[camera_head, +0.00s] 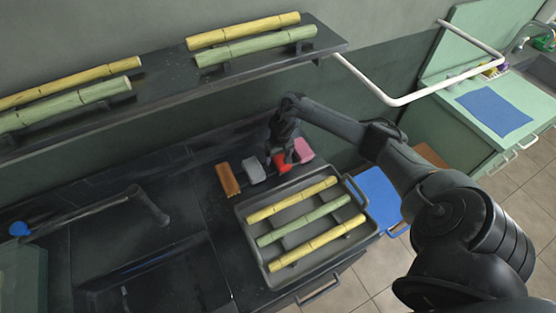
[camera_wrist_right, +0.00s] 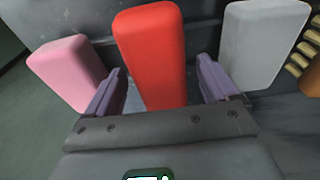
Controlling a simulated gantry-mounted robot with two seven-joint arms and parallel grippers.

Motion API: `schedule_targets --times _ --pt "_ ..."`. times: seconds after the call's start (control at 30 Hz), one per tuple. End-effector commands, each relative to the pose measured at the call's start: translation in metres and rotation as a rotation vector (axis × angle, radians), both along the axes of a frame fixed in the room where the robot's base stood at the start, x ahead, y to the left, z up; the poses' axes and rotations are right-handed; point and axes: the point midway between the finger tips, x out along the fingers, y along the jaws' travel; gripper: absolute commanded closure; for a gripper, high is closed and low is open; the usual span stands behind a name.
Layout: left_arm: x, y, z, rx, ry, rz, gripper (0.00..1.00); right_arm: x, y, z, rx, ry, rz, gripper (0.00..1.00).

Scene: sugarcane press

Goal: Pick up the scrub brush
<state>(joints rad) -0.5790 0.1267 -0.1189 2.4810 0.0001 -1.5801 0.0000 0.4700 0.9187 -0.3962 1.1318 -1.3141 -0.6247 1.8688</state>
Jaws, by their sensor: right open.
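The scrub brush (camera_head: 228,179) has an orange-brown body and lies on the dark counter, at the left end of a row of blocks. My right gripper (camera_head: 279,158) is at the row, to the right of the brush. Its purple fingers are apart, one on each side of a red block (camera_wrist_right: 152,55); I cannot tell whether they touch it. My left gripper is not in view.
A grey block (camera_head: 255,170) stands between the brush and the red block. A pink block (camera_head: 304,149) is on the other side. A grey tray (camera_head: 249,238) with cane stalks lies just in front. A shelf (camera_head: 150,100) with stalks hangs above.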

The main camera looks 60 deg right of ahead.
Motion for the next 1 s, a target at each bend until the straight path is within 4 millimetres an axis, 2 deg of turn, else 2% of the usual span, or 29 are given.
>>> schedule_targets --times 0.27,0.37,0.6,0.7,1.0 --pt "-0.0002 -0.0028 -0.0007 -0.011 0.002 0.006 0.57 0.0008 -0.0003 -0.0023 -0.001 -0.002 0.000 0.13" --pt "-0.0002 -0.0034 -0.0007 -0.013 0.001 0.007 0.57 0.0007 -0.0002 -0.0023 -0.001 -0.002 0.000 0.25" --pt "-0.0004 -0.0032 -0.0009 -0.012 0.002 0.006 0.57 0.0006 -0.0001 -0.0023 -0.001 -0.001 0.000 0.62" --pt "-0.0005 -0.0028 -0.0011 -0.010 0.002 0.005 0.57 0.0008 -0.0003 -0.0020 0.000 -0.002 0.000 0.73" --pt "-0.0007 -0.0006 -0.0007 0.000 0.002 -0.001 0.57 0.0008 -0.0003 -0.0001 0.000 -0.002 0.000 0.74"
